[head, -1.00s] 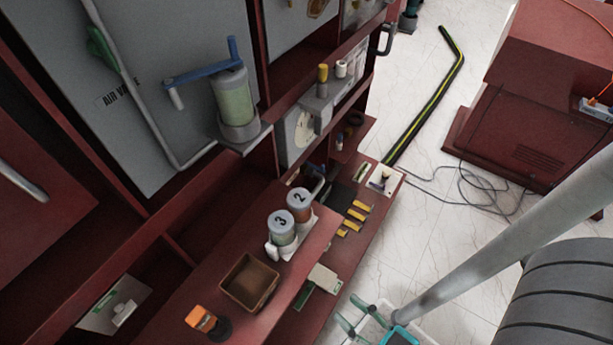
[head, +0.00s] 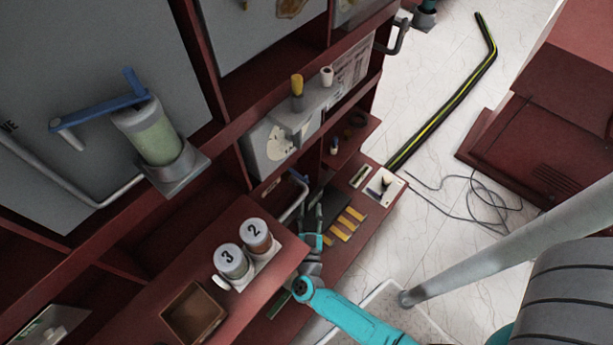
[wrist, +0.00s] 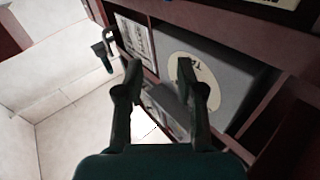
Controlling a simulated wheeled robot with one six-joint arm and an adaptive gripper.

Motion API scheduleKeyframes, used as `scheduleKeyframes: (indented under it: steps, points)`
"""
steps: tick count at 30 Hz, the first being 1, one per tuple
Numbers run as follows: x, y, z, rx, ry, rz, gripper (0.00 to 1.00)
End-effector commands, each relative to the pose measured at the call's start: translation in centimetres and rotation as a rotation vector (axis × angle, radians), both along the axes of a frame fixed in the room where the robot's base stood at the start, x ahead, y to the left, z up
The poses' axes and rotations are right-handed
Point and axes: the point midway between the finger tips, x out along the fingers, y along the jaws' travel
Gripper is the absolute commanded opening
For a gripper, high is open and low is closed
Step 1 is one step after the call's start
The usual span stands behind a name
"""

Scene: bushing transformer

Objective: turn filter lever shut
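A clear canister with greenish contents (head: 155,138) stands on a grey bracket at the left in the head view. A blue lever (head: 100,112) lies across its top and reaches left, with a blue upright end at the right; I take it for the filter lever. A smaller blue-topped grey pipe (head: 294,200) shows lower, near my gripper. My gripper (head: 312,226) is low by the lower shelf, well right of and below the canister. In the wrist view my gripper (wrist: 158,75) is open, with nothing between its fingers. The wrist view does not show the canister lever.
Two canisters marked 3 (head: 231,262) and 2 (head: 256,237) stand on the red shelf beside a brown open box (head: 193,313). Yellow pieces (head: 345,224) lie right of my gripper. A grey dial box (wrist: 205,80) is ahead in the wrist view. A striped hose (head: 445,110) lies on the floor.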

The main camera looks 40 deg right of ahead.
Motion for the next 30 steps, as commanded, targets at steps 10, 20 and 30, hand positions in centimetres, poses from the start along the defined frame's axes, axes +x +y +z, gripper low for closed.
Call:
scheduleKeyframes:
  steps: [10, 20, 30]
  points:
    - [5.0, 0.4, -3.1, 0.025, 0.113, -0.190, 0.38]
    - [6.9, -2.0, -3.3, 0.028, 0.121, -0.205, 0.38]
    - [10.4, -6.4, -3.2, 0.027, 0.121, -0.202, 0.38]
